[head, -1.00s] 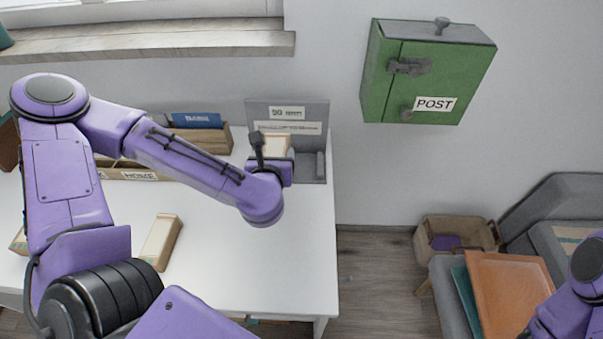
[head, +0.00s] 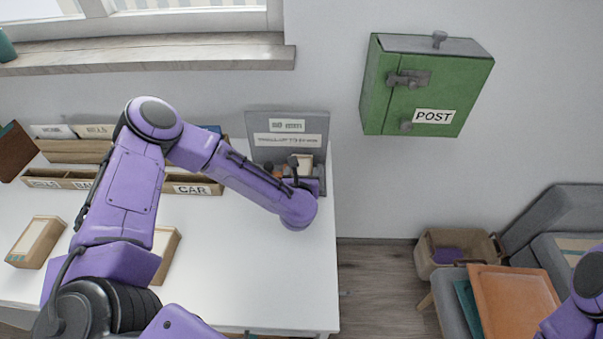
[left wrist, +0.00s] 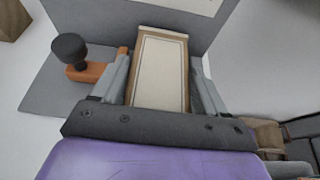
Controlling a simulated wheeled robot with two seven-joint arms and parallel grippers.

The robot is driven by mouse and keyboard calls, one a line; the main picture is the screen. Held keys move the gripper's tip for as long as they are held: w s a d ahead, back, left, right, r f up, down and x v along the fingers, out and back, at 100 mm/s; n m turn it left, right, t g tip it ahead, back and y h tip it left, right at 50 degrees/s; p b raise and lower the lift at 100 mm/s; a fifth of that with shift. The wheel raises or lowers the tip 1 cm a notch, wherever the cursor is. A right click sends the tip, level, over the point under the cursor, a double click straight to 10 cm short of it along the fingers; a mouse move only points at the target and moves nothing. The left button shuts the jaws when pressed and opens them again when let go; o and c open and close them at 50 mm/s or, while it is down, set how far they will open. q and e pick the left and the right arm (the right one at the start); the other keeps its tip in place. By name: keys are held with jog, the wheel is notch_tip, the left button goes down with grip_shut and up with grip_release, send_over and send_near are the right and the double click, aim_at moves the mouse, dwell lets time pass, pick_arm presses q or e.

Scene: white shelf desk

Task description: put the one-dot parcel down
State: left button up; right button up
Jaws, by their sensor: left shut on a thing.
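My left gripper (left wrist: 163,85) is shut on a brown parcel with a cream top (left wrist: 160,70), one finger on each side of it. In the head view the parcel (head: 304,161) shows only in part, at the grey stand (head: 262,122) on the desk's back right; my left wrist hides most of the gripper (head: 304,178). The left wrist view shows the parcel close to the stand's upright panel; whether it touches the base is unclear. No dot marking can be made out. My right gripper is out of view.
An orange stamp with a black knob (left wrist: 70,48) stands left of the gripper on the grey base. Two other parcels lie on the white desk (head: 240,265), one at left (head: 35,241), one partly behind my arm (head: 166,252). Labelled wooden sorters and a green POST box (head: 430,90) are behind.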

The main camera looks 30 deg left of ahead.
pick_arm(q)
jog(key=shift+f, duration=0.1)
jog(key=o, duration=1.3)
jog(key=shift+s+d+r, duration=0.15)
jog(key=shift+s+r, duration=0.1)
jog(key=b+v, duration=0.3)
jog(key=v, duration=0.8)
jog(key=shift+s, duration=0.3)
